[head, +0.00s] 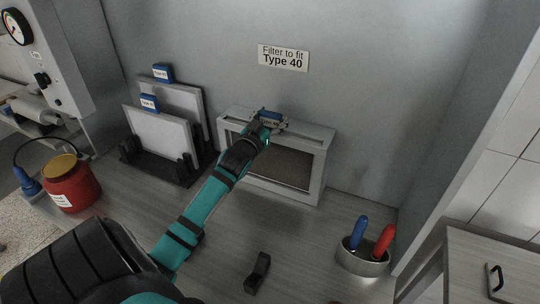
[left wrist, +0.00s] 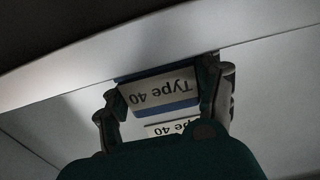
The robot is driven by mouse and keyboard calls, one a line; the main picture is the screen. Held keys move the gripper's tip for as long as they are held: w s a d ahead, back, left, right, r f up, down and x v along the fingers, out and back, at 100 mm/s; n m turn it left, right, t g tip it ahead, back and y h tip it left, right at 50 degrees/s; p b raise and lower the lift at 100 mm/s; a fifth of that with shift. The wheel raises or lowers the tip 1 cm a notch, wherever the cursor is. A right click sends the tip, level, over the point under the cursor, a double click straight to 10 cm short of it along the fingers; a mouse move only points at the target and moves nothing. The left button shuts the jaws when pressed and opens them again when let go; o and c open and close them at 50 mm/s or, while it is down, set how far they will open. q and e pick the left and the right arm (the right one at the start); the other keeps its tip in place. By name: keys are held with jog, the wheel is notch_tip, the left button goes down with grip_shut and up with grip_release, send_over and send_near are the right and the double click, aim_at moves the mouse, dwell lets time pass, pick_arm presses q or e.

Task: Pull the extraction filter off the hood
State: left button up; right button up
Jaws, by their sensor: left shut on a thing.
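The hood's light grey box frame (head: 316,172) stands against the back wall, with a dark panel (head: 278,165) in its front opening. A blue tab (head: 270,113) shows at its top edge; in the left wrist view the tab (left wrist: 160,92) carries a white "Type 40" label, upside down. My left gripper (head: 264,124) is shut on this tab, with one finger at each side of it in the left wrist view (left wrist: 165,103). The gripper and arm hide part of the frame's left side. My right gripper is not in view.
A wall sign (head: 283,57) reads "Filter to fit Type 40". Two pale panels with blue tabs (head: 160,138) stand in a black rack (head: 164,167) at left. A red jar (head: 72,184), a cup with blue and red handles (head: 362,263) and a small black piece (head: 257,272) surround clear bench.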

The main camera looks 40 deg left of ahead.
pick_arm(q)
jog(key=shift+r+p, duration=1.65)
jog(key=shift+r, duration=0.35)
jog(key=shift+r+p, duration=1.25)
jog(key=shift+r, duration=0.15)
jog(key=shift+r+p, duration=2.3)
jog(key=shift+r, duration=1.05)
notch_tip(320, 180, up, 7)
